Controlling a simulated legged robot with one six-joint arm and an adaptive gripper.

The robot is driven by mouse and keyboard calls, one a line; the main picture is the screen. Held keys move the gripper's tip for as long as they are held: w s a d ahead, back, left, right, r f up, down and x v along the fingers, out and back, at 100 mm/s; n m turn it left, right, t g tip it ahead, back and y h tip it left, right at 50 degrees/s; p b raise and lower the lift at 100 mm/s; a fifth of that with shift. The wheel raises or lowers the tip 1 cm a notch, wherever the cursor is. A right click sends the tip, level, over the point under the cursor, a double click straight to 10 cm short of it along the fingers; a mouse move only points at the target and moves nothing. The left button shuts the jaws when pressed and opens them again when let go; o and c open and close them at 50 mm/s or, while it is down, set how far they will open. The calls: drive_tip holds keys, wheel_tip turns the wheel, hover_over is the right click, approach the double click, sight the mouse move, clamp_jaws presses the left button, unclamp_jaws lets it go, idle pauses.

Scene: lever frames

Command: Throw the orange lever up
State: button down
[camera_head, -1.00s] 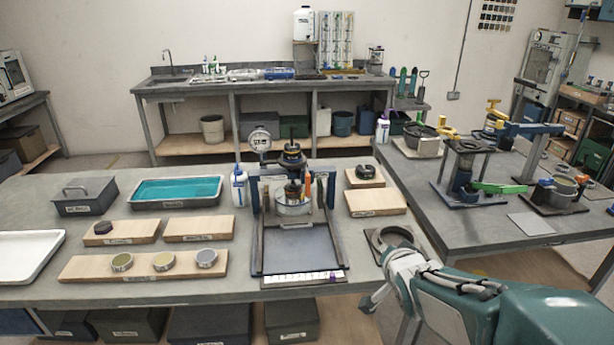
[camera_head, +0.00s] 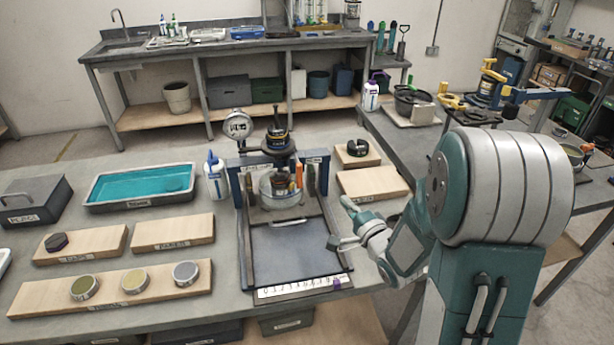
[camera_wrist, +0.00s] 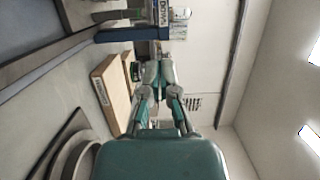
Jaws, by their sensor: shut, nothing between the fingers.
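A small orange upright piece (camera_head: 299,176) stands inside the blue-sided press frame (camera_head: 236,192) on the near bench, beside a dark knobbed part and a clear bowl. I cannot tell for sure that it is the orange lever; its base is hidden. My gripper (camera_wrist: 160,70) is shut and empty in the wrist view. It is in the air to the right of the press frame, apart from it. A blue post of a frame (camera_wrist: 120,34) shows at the top of the wrist view. The orange piece cannot be made out there.
Wooden boards (camera_head: 372,184) lie right of the press frame, and one shows in the wrist view (camera_wrist: 112,88). A teal tray (camera_head: 140,186) and a white bottle (camera_head: 216,176) stand left. Yellow levers (camera_head: 452,101) are on the right bench. Air above the front of the near bench is clear.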

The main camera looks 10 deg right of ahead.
drive_tip(key=w+a, duration=0.6)
drive_tip(key=w, duration=0.3)
drive_tip(key=shift+w+a, duration=0.2)
drive_tip(key=shift+w, duration=0.15)
drive_tip(key=shift+w, duration=0.1)
idle(0.4)
drive_tip(key=shift+m, duration=0.3)
